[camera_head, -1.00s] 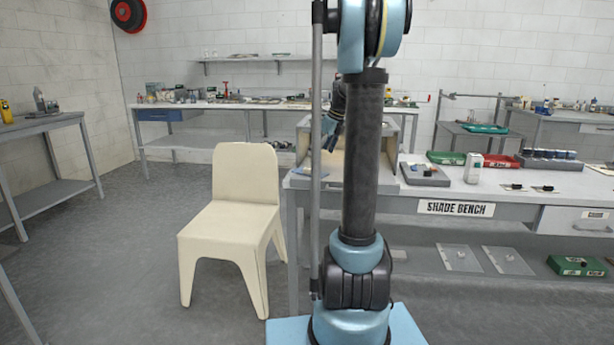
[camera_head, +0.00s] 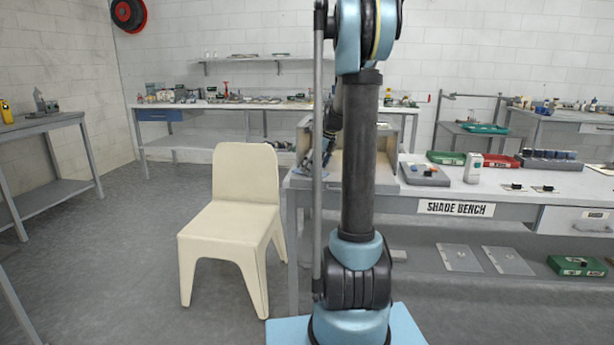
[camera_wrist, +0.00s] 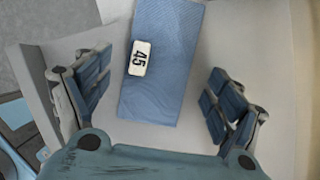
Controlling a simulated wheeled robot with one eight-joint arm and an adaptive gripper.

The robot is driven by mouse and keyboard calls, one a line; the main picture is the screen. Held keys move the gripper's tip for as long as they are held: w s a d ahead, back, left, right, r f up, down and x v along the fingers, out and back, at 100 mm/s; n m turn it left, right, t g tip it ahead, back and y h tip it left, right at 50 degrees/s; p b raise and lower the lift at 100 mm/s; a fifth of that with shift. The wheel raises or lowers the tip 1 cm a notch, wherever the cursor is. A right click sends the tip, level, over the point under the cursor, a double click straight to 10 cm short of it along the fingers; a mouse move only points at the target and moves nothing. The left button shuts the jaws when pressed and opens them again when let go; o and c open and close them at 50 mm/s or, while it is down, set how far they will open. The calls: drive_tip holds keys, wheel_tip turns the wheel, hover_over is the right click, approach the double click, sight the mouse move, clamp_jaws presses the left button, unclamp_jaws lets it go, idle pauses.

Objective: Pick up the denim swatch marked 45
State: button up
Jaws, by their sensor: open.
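The denim swatch (camera_wrist: 175,85) is a blue rectangle with a white label (camera_wrist: 140,58) reading 45. In the wrist view it lies on a pale surface, between the two fingers of my gripper (camera_wrist: 160,100). The gripper is open, with one finger on each side of the swatch and clear space between each finger and its edges.
The shade bench (camera_head: 500,195) carries a green box (camera_head: 446,158), a red box (camera_head: 498,161), a white container (camera_head: 473,168) and a grey block (camera_head: 424,174). A cream chair (camera_head: 230,215) stands left of the bench. Open floor lies farther left.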

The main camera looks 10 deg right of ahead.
drive_tip(key=c, duration=1.1)
drive_tip(key=shift+c, duration=0.2)
drive_tip(key=shift+r, duration=0.1)
